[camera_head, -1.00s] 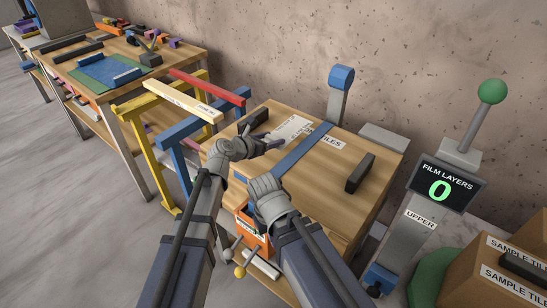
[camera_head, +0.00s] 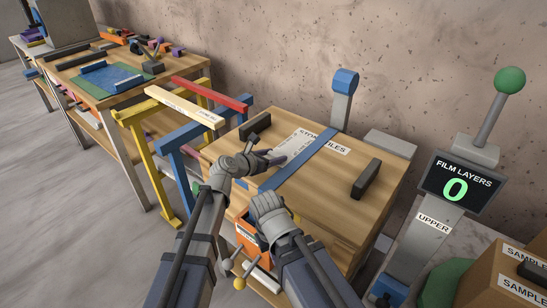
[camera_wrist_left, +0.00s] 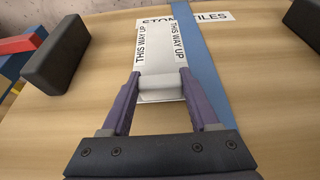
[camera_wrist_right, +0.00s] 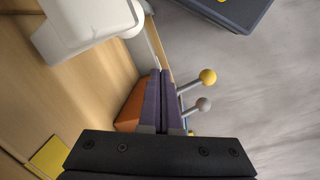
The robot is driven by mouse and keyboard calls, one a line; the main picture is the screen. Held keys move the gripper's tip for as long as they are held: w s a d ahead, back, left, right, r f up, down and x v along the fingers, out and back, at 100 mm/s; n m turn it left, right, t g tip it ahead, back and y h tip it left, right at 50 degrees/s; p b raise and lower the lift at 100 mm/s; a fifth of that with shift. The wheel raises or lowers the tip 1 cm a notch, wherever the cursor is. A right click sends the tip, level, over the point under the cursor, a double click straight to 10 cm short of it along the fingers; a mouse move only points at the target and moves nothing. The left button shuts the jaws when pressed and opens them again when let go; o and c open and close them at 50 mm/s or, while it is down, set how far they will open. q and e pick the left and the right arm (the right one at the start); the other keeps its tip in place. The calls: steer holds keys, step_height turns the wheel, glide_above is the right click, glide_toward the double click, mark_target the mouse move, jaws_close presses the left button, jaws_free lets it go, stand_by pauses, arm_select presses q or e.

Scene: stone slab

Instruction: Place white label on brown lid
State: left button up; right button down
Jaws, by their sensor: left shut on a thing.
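The white label (camera_wrist_left: 161,45), printed "THIS WAY UP" along two sides, is held by its near edge in my left gripper (camera_wrist_left: 160,85). In the head view the label (camera_head: 297,146) is over the brown lid (camera_head: 335,172), left of and alongside the blue strap. It covers part of the "STONE TILES" print (camera_wrist_left: 218,17). I cannot tell whether it touches the lid. My left gripper (camera_head: 283,157) is low over the lid. My right gripper (camera_wrist_right: 160,100) has its fingers together, empty, by the crate's front side; its fingertips are hidden in the head view.
The blue strap (camera_head: 298,161) crosses the lid. Dark blocks stand on the lid at left (camera_head: 255,126) and right (camera_head: 365,179). An orange bin (camera_head: 246,236) and ball-topped levers (camera_wrist_right: 207,77) are by the right gripper. A "FILM LAYERS 0" display (camera_head: 459,184) stands at right.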

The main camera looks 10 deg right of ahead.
arm_select(q)
steer(key=o, duration=1.3)
steer(key=shift+f, duration=0.1)
steer(key=shift+r+p, duration=0.3)
steer(key=p+v, duration=0.4)
steer(key=v, duration=0.8)
steer(key=shift+f, duration=0.1)
steer(key=shift+f, duration=0.1)
